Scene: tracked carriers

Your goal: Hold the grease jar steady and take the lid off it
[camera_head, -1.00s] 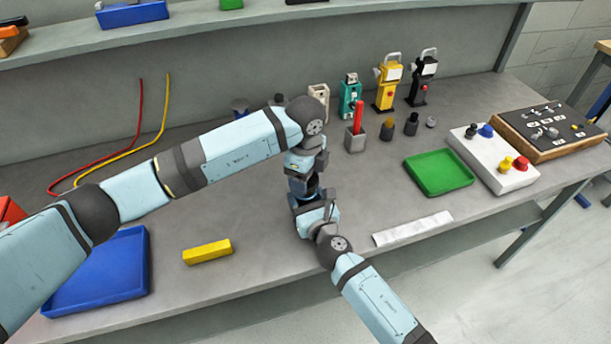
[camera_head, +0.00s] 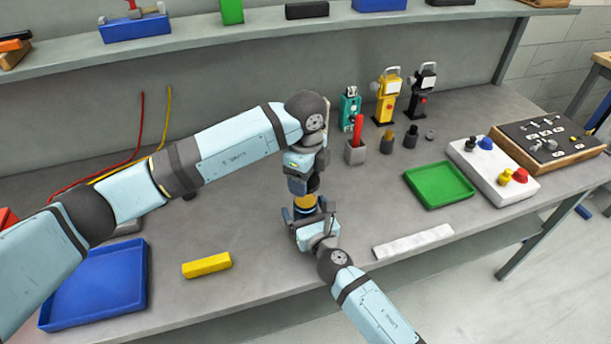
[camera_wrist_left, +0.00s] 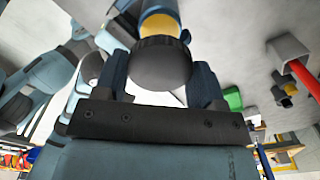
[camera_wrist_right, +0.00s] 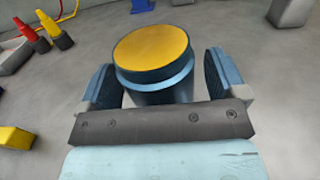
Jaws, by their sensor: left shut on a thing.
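The grease jar (camera_wrist_right: 158,92) stands upright in the right wrist view, dark blue with its yellow top uncovered. Its yellow part (camera_head: 305,201) also shows in the head view, below my left gripper (camera_head: 303,184). In the left wrist view, my left gripper (camera_wrist_left: 160,85) is shut on the dark round lid (camera_wrist_left: 160,62). The lid is held just above the jar, apart from it. My right gripper (camera_head: 312,213) has its fingers on both sides of the jar. In the right wrist view, a narrow gap shows between the jar and the right-hand finger.
A yellow block (camera_head: 207,265) and a blue tray (camera_head: 95,290) lie to the left. A green tray (camera_head: 438,185), a white strip (camera_head: 413,242) and a control box (camera_head: 493,172) lie to the right. A grey holder (camera_head: 356,152) with a red stick stands behind.

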